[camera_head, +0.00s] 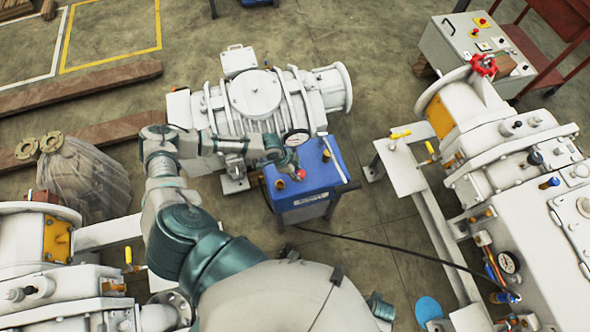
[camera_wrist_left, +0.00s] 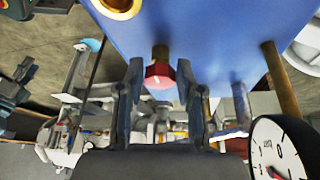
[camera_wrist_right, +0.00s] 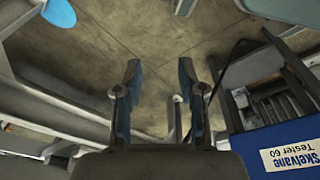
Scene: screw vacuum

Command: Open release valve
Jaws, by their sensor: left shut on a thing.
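The blue tester box (camera_head: 308,190) stands on the floor at the middle of the head view, with a red knob (camera_head: 301,174) on its front side. In the left wrist view this red valve knob (camera_wrist_left: 158,75) sits on a brass stem, between the two fingers. My left gripper (camera_head: 291,166) reaches over the box from the left and is shut on the knob. Its fingertips also show in the left wrist view (camera_wrist_left: 162,88). My right gripper (camera_wrist_right: 160,85) is open and empty, pointing at the floor beside the box.
A round pressure gauge (camera_head: 296,138) stands at the box's back edge. A white vacuum pump (camera_head: 260,95) is behind it. A large pump assembly (camera_head: 500,140) stands at the right. A black hose (camera_head: 385,245) runs from the box to the right across the floor.

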